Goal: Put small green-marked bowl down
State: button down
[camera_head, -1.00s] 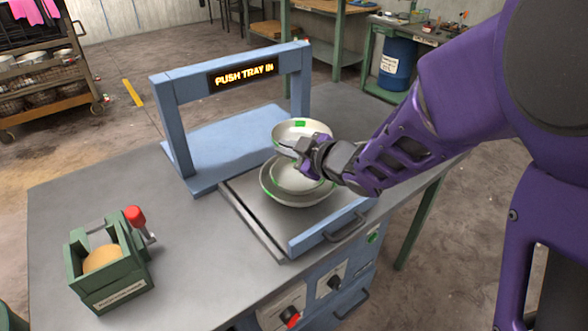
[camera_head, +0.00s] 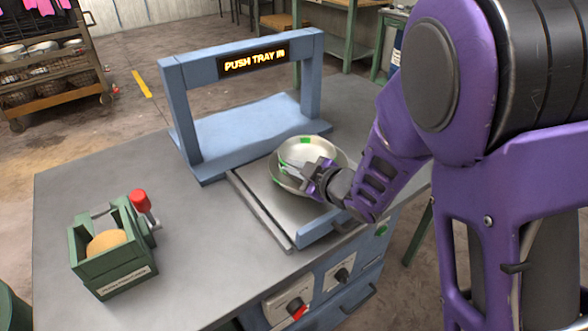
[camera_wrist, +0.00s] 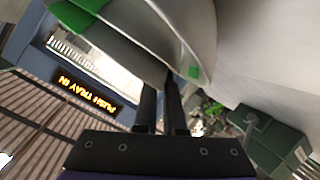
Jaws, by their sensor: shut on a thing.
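The small green-marked bowl (camera_head: 318,149) is a pale metal bowl with green patches on its rim. My gripper (camera_head: 307,173) is shut on its near rim. A larger pale bowl (camera_head: 284,185) with a green mark stands on the sliding tray (camera_head: 265,213), mostly hidden behind the small bowl and my gripper. The small bowl is over or inside it; I cannot tell whether they touch. In the wrist view the bowl (camera_wrist: 150,28) fills the top, with its rim between my two dark fingers (camera_wrist: 163,92).
A blue frame (camera_head: 178,115) with a lit "PUSH TRAY IN" sign (camera_head: 253,63) stands behind the tray. A green box (camera_head: 110,255) with a red-knobbed lever (camera_head: 141,203) is at the front left. The grey tabletop between them is clear.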

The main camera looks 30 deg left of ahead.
jog(key=c, duration=1)
grip_release()
jog(key=shift+d+f, duration=0.15)
jog(key=shift+f, duration=0.1)
jog(key=p+v, duration=0.1)
jog(key=v, duration=1.1)
jog(key=shift+r, duration=0.15)
jog(key=shift+w, duration=0.1)
